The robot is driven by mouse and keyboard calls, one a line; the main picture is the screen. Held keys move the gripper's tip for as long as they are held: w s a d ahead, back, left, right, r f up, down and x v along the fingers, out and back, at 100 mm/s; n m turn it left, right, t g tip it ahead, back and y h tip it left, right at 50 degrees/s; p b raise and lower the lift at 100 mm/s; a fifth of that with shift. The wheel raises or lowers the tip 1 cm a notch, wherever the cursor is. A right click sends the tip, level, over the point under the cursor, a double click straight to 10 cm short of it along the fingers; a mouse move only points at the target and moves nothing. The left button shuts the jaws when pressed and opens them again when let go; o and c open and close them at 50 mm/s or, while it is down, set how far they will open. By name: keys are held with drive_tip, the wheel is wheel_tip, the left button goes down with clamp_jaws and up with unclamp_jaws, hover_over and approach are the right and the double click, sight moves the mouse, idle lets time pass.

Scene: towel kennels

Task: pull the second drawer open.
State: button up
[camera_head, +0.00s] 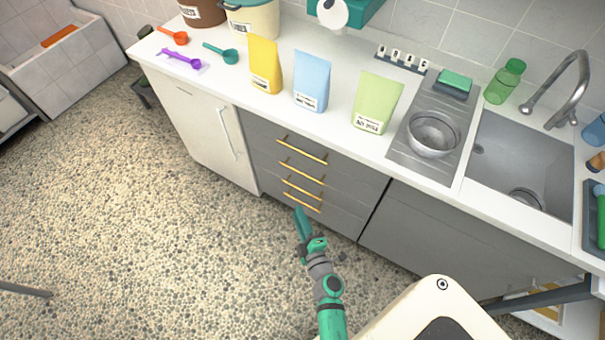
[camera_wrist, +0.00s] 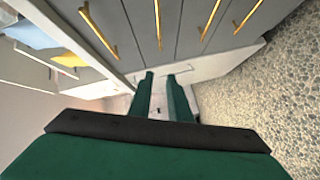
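A grey drawer unit under the counter carries several stacked drawers with gold bar handles, all looking closed. The second drawer's handle from the top (camera_head: 301,171) is a thin gold bar; in the wrist view the second handle (camera_wrist: 158,22) is near the top centre. The top handle (camera_head: 301,151) is above it; lower handles (camera_head: 303,188) are below. My gripper (camera_head: 299,210) is near the lower drawers in the head view, apart from the second handle. In the wrist view its two green fingers (camera_wrist: 160,76) have a gap between them, with nothing held.
The white cabinet door (camera_head: 190,125) with a bar handle stands left of the drawers. A grey panel (camera_head: 450,240) is to the right. The white counter (camera_head: 330,125) above holds yellow, blue and green bags. The pebbled floor (camera_head: 140,230) in front is clear.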

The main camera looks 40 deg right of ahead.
drive_tip(key=n+h, duration=0.1)
approach(302, 173)
drive_tip(key=shift+g, duration=0.3)
drive_tip(key=x, duration=1)
clamp_jaws()
